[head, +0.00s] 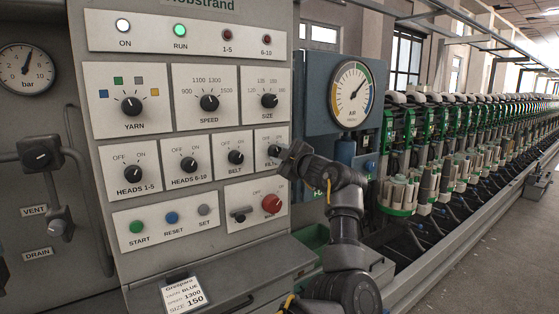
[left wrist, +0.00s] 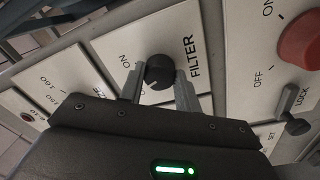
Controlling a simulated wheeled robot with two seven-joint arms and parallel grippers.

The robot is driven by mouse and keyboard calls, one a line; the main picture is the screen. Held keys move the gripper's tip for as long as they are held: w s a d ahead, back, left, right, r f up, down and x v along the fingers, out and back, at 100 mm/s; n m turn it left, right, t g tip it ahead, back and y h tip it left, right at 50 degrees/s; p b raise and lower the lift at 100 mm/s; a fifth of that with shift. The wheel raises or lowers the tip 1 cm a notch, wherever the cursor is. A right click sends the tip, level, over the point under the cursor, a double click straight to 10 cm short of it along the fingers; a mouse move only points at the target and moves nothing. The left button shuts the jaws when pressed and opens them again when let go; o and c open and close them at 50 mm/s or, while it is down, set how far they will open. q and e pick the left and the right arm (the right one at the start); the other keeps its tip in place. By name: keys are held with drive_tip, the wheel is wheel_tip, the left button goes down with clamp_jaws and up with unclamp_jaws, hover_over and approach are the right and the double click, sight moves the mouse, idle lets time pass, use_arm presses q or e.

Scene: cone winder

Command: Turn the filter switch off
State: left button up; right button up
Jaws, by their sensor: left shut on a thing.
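The filter switch is a black round knob on a white plate at the right of the panel's third row. In the head view the filter knob (head: 274,151) is partly covered by my left gripper (head: 284,155), which reaches it from the right. In the left wrist view the filter knob (left wrist: 159,72) sits between the two grey fingers of my left gripper (left wrist: 160,84), which is shut on it. The ON label and the word FILTER show there; the OFF label is hidden. I cannot tell for sure where the knob points. My right gripper is not in view.
The belt knob (head: 236,157) is just left of the filter plate. Below are a red knob (head: 271,203) and a small lock lever (head: 240,214). The RUN lamp (head: 180,30) glows green.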

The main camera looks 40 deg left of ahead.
use_arm(q)
drive_tip(key=shift+n, duration=0.6)
drive_tip(key=shift+n+b, duration=0.4)
drive_tip(key=shift+b, duration=0.05)
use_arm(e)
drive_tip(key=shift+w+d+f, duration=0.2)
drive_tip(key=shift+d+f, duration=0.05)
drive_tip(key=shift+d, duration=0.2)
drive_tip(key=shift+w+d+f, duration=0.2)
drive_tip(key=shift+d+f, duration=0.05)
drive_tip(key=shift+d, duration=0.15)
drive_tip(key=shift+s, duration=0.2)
use_arm(q)
drive_tip(key=o, duration=1)
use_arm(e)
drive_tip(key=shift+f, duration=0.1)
